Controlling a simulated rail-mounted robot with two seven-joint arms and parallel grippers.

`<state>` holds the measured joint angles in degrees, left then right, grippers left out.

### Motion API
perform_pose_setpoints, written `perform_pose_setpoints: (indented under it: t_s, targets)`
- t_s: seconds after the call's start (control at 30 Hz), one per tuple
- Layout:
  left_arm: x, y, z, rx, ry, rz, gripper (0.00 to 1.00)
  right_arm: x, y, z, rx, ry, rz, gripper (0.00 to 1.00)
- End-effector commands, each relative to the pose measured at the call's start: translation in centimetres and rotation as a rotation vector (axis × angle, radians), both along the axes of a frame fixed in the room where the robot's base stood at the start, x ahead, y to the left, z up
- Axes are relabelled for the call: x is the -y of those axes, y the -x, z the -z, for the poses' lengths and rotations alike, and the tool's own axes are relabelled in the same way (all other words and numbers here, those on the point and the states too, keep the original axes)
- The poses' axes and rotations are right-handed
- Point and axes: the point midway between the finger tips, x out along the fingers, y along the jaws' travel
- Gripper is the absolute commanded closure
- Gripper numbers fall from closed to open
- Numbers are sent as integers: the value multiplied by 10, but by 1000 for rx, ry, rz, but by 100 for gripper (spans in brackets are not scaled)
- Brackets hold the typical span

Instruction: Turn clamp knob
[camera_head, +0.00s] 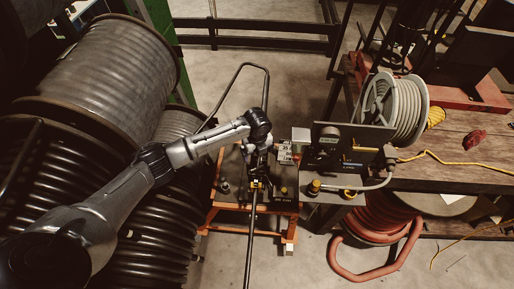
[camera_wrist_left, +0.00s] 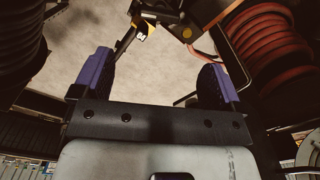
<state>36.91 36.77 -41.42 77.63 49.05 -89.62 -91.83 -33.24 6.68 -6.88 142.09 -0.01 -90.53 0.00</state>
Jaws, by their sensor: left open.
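My left gripper (camera_head: 256,166) is over the crimper bench (camera_head: 232,208), an orange-framed cart with a dark top. In the left wrist view its two purple-sided fingers (camera_wrist_left: 158,65) stand wide apart, with nothing held between them. A small black-and-yellow clamp part (camera_head: 257,184) sits right by the gripper on the hose line. A yellow-marked part (camera_wrist_left: 145,32) shows beyond the fingers in the wrist view, apart from them. Dark knobs stand on the bench, one at the left (camera_head: 224,187) and one at the right (camera_head: 284,191). I cannot tell for sure which is the clamp knob. My right gripper is not in view.
A black control panel (camera_head: 329,158) stands right of the gripper, with a grey hose reel (camera_head: 408,112) behind it on a wooden table (camera_head: 465,158). A red hose coil (camera_head: 372,226) lies below. Large cable drums (camera_head: 110,70) fill the left side. Floor behind the bench is open.

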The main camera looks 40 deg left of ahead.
Motion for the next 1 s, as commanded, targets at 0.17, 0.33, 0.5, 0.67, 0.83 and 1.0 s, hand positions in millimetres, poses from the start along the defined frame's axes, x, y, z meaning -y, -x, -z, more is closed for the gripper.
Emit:
perform_pose_setpoints:
  t_s: [0.17, 0.33, 0.5, 0.67, 0.83, 1.0]
  targets:
    - [0, 0, -14, 0, 0, 0, 8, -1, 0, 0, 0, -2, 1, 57]
    - [0, 0, -18, -2, -1, -1, 8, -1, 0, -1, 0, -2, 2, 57]
    - [0, 0, -18, -1, 0, 0, 8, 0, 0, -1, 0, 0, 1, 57]
    - [0, 0, -18, -1, 0, 0, 8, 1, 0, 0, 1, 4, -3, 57]
    - [0, 0, -18, -1, 0, 0, 8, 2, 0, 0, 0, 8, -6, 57]
    - [0, 0, -17, -1, 0, 0, 8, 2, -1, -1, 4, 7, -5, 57]
